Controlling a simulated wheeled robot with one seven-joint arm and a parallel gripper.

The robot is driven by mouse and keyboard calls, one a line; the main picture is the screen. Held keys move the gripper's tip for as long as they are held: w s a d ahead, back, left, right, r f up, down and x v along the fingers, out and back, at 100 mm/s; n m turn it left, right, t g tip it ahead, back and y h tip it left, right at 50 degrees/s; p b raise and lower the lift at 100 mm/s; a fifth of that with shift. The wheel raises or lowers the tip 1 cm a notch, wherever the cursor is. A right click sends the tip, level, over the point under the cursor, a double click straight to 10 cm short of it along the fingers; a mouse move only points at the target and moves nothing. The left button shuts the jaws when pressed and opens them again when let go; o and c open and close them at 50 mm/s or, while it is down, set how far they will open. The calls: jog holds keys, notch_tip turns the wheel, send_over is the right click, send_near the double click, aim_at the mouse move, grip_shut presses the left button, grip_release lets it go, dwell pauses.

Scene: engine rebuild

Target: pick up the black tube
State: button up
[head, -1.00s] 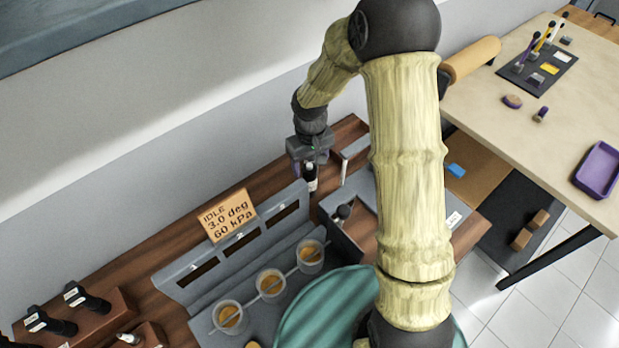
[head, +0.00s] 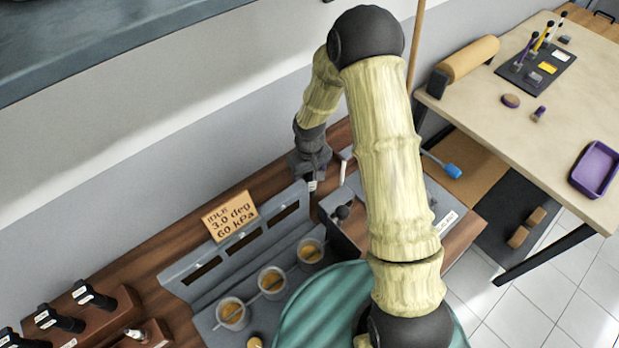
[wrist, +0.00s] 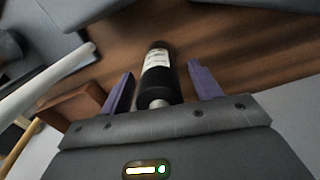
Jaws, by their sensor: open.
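The black tube with a white label and a pale end (wrist: 157,70) shows in the wrist view, over brown wood. It lies between the two purple fingers of my gripper (wrist: 163,88), with a gap on each side. My gripper is open. In the head view my gripper (head: 311,172) is low at the back of the wooden bench, behind the grey rack. There only a small dark and pale part of the tube (head: 312,186) shows under it; the rest is hidden.
A grey rack with a sign (head: 231,215) stands left of my gripper, with several cups (head: 272,282) in front. A white rod (head: 343,171) and a grey tray with a dark-knobbed piece (head: 343,212) are close on the right. Black-handled tools (head: 92,296) sit far left.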

dwell(0.5)
jog(key=c, duration=1.2)
jog(key=shift+r, duration=0.1)
notch_tip(320, 180, up, 10)
jog(key=b, duration=0.2)
jog(key=shift+b, duration=0.35)
